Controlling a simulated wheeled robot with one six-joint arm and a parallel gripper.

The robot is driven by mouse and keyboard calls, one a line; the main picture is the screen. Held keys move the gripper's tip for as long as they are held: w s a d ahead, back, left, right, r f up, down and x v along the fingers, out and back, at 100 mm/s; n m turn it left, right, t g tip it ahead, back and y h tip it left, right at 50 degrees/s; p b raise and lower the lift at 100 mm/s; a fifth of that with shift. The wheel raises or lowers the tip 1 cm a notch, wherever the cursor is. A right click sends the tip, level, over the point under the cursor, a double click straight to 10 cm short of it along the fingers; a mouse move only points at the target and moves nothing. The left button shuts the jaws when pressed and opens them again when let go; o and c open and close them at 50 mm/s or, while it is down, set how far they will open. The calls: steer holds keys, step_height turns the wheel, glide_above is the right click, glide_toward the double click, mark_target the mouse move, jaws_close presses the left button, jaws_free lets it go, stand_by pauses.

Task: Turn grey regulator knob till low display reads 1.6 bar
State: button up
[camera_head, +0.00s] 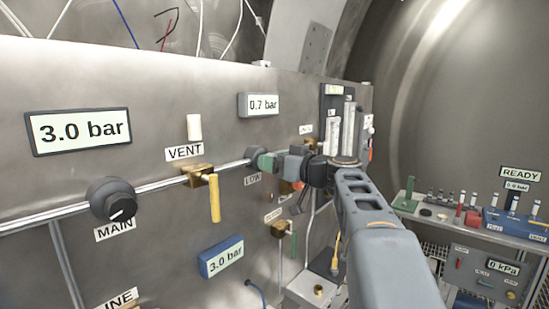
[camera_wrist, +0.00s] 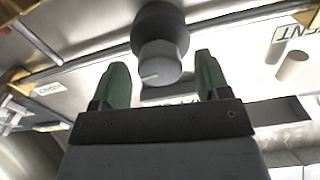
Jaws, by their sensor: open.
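The grey regulator knob (camera_head: 255,154) sits on the steel panel above the LOW label (camera_head: 252,181), partly hidden by my gripper (camera_head: 268,163). In the wrist view the knob (camera_wrist: 160,58) has a pale pointer line on its face. My gripper (camera_wrist: 162,72) has green fingers, open, one to each side of the knob, with a visible gap on both sides. Whether the fingertips reach fully around the knob's depth is unclear. The small grey-framed display (camera_head: 263,104) above the knob reads 0.7 bar.
A large display (camera_head: 80,130) reads 3.0 bar above the dark MAIN knob (camera_head: 113,199). A brass VENT valve with a yellow handle (camera_head: 214,198) is left of my gripper. A blue display (camera_head: 222,257) reads 3.0 bar. A bench (camera_head: 475,228) with small items stands at right.

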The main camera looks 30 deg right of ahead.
steer(key=shift+w+a, duration=0.15)
steer(key=shift+w, duration=0.15)
steer(key=c, duration=0.9)
